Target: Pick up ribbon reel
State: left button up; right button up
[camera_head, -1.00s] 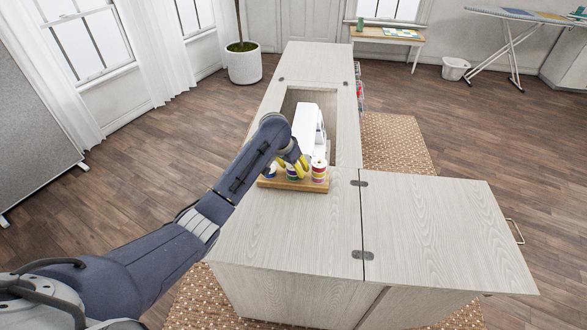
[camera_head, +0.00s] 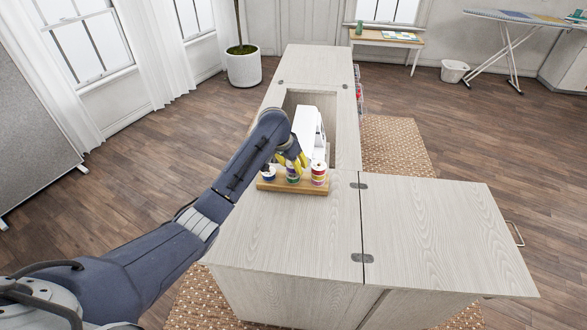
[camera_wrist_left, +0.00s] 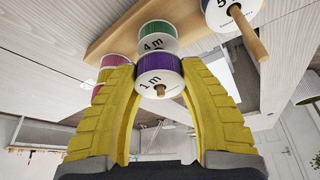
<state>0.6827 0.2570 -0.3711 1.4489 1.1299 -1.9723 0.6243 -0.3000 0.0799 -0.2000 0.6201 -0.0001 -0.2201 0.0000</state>
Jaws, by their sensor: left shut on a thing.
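My left gripper (camera_head: 293,160) has yellow fingers and points down at the middle stack on a wooden reel stand (camera_head: 265,184). In the left wrist view its fingers (camera_wrist_left: 158,82) are shut on the purple ribbon reel marked "1 m" (camera_wrist_left: 160,66). The tip of a wooden peg pokes out through this reel's centre. A green reel marked "4 m" (camera_wrist_left: 157,36) is right behind it on the same peg. A blue reel (camera_head: 268,174) is on the left peg, and a stack of red and purple reels (camera_head: 319,173) is on the right one. My right gripper is out of view.
A white sewing machine (camera_head: 309,130) sits in the cabinet's opening just behind the stand. The pale cabinet top (camera_head: 290,215) is clear in front, and the fold-out leaf (camera_head: 435,230) at right is bare.

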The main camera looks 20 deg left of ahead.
pick_arm(q)
notch_tip(320, 180, up, 18)
jog(key=shift+f, duration=0.25)
dwell(0.4)
jog(key=shift+a+f, duration=0.1)
